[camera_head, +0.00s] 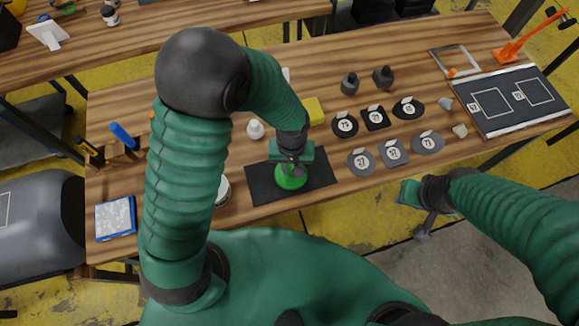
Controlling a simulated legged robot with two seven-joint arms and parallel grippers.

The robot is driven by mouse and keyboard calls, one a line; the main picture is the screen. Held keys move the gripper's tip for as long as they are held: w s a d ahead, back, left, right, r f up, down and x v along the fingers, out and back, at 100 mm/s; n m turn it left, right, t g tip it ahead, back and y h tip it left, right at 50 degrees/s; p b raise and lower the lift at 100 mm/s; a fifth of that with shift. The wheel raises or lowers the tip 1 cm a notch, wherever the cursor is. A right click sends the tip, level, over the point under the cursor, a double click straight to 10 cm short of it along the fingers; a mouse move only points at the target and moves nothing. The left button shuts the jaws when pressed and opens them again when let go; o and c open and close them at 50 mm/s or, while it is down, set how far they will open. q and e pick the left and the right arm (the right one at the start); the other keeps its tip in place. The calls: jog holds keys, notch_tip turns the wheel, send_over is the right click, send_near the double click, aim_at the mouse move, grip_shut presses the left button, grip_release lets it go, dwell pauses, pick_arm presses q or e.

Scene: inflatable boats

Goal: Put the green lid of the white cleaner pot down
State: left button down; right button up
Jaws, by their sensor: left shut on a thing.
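The green lid (290,178) is a round green piece over the dark mat (318,178) on the wooden table. My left gripper (291,168) reaches down from above and is shut on the lid. I cannot tell whether the lid touches the mat. A white round pot (222,190), likely the cleaner pot, stands just left of the mat, partly hidden by my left arm. My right gripper (418,193) is off the table's front edge, over the floor, and its finger opening cannot be made out.
Several dark patches (361,161) with labels lie right of the mat. A small white item (255,130) and a yellow block (314,110) stand behind it. A blue-edged pad (116,217) lies at the left. A dark board (512,98) lies at the right.

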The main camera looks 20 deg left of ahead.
aim_at(290, 168)
pick_arm(q)
jog(key=c, duration=1.5)
grip_release()
jog(key=shift+d, duration=0.4)
jog(key=shift+o, duration=1.3)
jog(key=shift+a, duration=0.9)
jog(key=shift+d+r, duration=0.1)
jog(key=shift+r, duration=0.1)
jog(key=r, duration=0.4)
jog(key=d+r+p, duration=0.1)
jog(key=r, duration=0.1)
jog(key=shift+w, duration=0.15)
notch_tip(290, 168, up, 5)
jog(key=s+a+m+t, duration=0.2)
jog(key=s+a+m, duration=0.1)
jog(key=a, duration=0.6)
jog(key=shift+s+t, duration=0.3)
jog(key=shift+s, duration=0.35)
pick_arm(e)
jog(key=shift+w+d+r, duration=0.1)
jog(key=shift+w+r, duration=0.05)
jog(key=shift+r, duration=0.4)
